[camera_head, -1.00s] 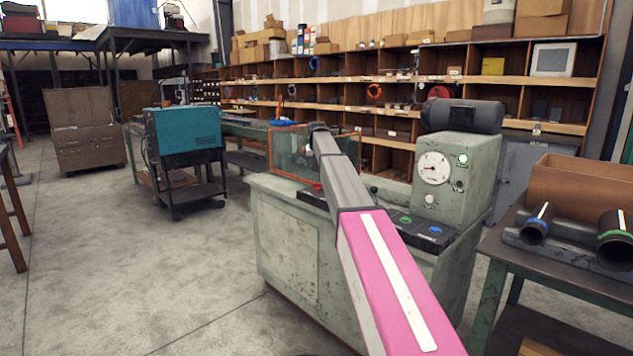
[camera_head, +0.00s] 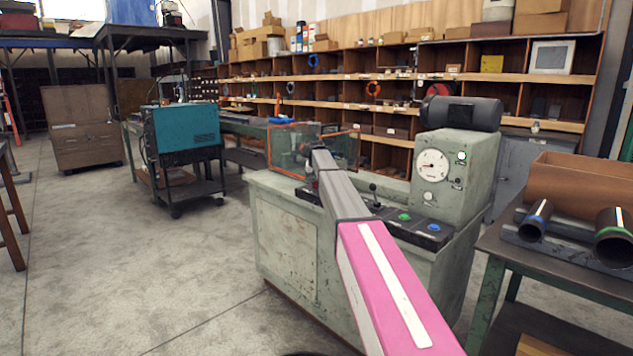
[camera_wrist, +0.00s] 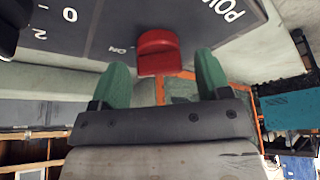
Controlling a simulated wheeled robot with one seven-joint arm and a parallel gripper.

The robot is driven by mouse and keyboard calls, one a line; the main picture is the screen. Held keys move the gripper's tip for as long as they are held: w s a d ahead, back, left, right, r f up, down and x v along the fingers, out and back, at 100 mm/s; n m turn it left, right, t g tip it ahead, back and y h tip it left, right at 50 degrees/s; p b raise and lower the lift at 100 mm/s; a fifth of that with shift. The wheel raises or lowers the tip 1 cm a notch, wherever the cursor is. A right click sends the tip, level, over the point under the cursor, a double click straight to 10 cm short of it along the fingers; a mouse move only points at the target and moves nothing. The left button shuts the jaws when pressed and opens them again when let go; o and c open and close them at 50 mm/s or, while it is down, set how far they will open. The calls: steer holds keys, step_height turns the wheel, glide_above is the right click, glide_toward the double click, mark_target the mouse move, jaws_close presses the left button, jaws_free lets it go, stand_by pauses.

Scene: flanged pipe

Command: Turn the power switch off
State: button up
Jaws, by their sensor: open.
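In the wrist view the red power switch (camera_wrist: 158,52) stands on a dark panel (camera_wrist: 95,30), with "ON" printed beside it and part of the word "POW" near the panel edge. My gripper (camera_wrist: 162,75) is open. Its two green fingertips lie on either side of the switch and a little short of it, with a visible gap on each side. I cannot tell whether either finger touches the panel. In the head view the switch and fingertips are hidden behind my arm at the grey-green machine (camera_head: 285,235).
The machine carries a gauge (camera_head: 432,165), a lit green lamp (camera_head: 462,156), green and blue buttons and a small lever (camera_head: 373,188). A clear guard (camera_head: 290,150) with orange edges stands behind my arm's end. A table (camera_head: 500,245) with pipes is at right.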

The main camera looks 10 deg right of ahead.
steer(key=c, duration=0.9)
steer(key=shift+n, duration=0.3)
steer(key=n+y, duration=0.1)
steer(key=n, duration=0.2)
steer(key=n+y, duration=0.1)
steer(key=n, duration=0.1)
steer(key=n+y, duration=0.1)
steer(key=n, duration=0.2)
steer(key=shift+d+g, duration=0.15)
steer(key=shift+g, duration=0.15)
steer(key=n+g+y, duration=0.1)
steer(key=n, duration=0.3)
steer(key=shift+w, duration=0.15)
steer(key=n+g, duration=0.1)
steer(key=n, duration=0.1)
steer(key=n+g+y, duration=0.1)
steer(key=n, duration=0.2)
steer(key=shift+n, duration=0.3)
